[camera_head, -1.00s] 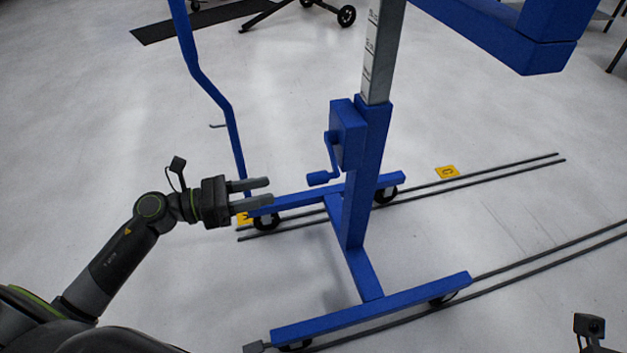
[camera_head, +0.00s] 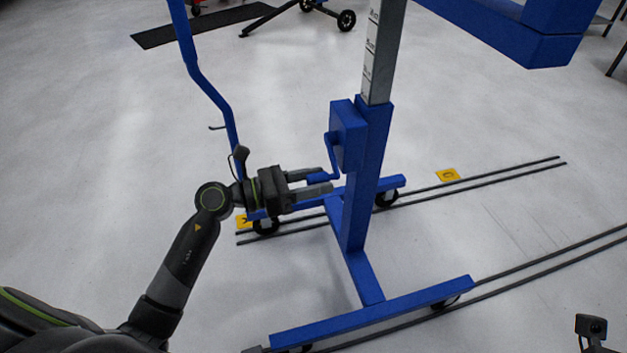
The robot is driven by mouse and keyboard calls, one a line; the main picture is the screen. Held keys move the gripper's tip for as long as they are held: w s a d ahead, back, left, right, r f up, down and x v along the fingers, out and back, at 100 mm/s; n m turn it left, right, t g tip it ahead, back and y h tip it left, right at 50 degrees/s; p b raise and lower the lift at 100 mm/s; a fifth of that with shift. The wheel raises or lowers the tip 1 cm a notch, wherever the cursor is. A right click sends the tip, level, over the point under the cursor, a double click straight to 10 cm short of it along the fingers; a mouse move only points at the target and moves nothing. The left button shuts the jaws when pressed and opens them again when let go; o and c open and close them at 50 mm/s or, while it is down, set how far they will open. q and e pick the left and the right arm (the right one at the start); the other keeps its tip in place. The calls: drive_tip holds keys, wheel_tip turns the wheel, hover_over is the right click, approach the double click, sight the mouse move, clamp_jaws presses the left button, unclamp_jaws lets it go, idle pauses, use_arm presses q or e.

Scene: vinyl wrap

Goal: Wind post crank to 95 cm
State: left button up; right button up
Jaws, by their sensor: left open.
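The blue post (camera_head: 368,185) stands upright on a wheeled blue base. A grey scale mast (camera_head: 382,50) with dark markings rises out of its top; the markings are too small to read. A blue gearbox (camera_head: 347,132) sits on the post's left side. Its crank (camera_head: 334,156) hangs down, with a blue handle (camera_head: 318,178) pointing left at its lower end. My left gripper (camera_head: 328,181) is open, its two fingers pointing right, with the handle between them in this view. I cannot tell whether they touch it.
Two pairs of dark rails (camera_head: 500,175) run along the floor by the base wheels. Yellow floor markers (camera_head: 448,175) lie near the far rails. A bent blue upright (camera_head: 208,90) rises at the left. A blue beam (camera_head: 545,50) overhangs at the upper right.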

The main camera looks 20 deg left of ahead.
use_arm(q)
clamp_jaws()
idle(0.3)
